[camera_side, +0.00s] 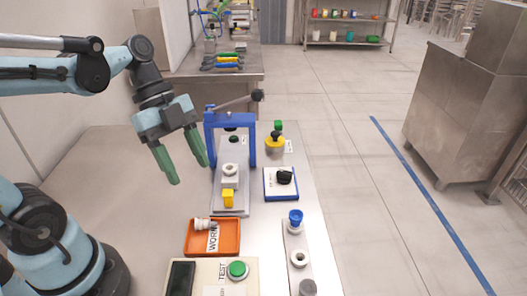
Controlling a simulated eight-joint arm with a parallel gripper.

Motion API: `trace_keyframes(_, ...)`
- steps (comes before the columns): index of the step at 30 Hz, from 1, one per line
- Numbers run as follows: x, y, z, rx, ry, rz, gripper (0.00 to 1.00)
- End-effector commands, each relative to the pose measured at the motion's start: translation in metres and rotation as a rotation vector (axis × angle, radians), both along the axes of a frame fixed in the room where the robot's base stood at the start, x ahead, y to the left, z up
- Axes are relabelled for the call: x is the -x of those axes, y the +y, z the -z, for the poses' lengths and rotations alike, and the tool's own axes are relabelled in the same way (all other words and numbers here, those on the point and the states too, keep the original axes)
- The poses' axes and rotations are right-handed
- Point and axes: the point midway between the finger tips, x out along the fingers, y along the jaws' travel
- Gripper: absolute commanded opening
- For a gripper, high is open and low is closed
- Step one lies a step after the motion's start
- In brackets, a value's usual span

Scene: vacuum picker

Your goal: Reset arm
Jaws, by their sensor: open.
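My gripper (188,172) hangs at the left of the picture, above the bare left part of the metal table (110,170). Its two green fingers point down and stand apart, with nothing between them. A blue frame (208,140) with a dark lever stands just to the right of the gripper on a grey plate. On that plate sit a white ring-shaped part (230,171) and a yellow block (228,197). The gripper appears clear of all of them.
An orange tray (236,250) holds a white part. A green button (238,269) is on a panel in front. A white-and-blue pad (267,192) bears a black object. A yellow piece (275,141) stands behind it. A strip (286,262) with a blue cup (295,217) lies right.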

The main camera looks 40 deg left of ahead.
Motion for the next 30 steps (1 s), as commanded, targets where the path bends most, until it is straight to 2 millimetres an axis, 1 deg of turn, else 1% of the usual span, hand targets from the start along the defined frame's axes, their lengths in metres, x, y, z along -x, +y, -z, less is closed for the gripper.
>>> trace_keyframes(3, 0.000, 0.005, -0.009, 0.000, 0.001, -0.002, 0.57)
trace_keyframes(7, 0.000, 0.008, -0.014, 0.000, 0.001, 0.000, 0.57)
trace_keyframes(15, 0.000, 0.008, -0.015, -0.001, 0.001, -0.003, 0.57)
trace_keyframes(19, -0.001, 0.009, -0.011, -0.027, 0.014, -0.069, 0.57)
trace_keyframes(23, -0.005, 0.011, -0.001, -0.092, 0.041, -0.268, 0.57)
trace_keyframes(27, -0.013, 0.017, 0.011, -0.156, 0.047, -0.568, 0.57)
trace_keyframes(30, -0.019, 0.021, 0.017, -0.171, 0.032, -0.783, 0.57)
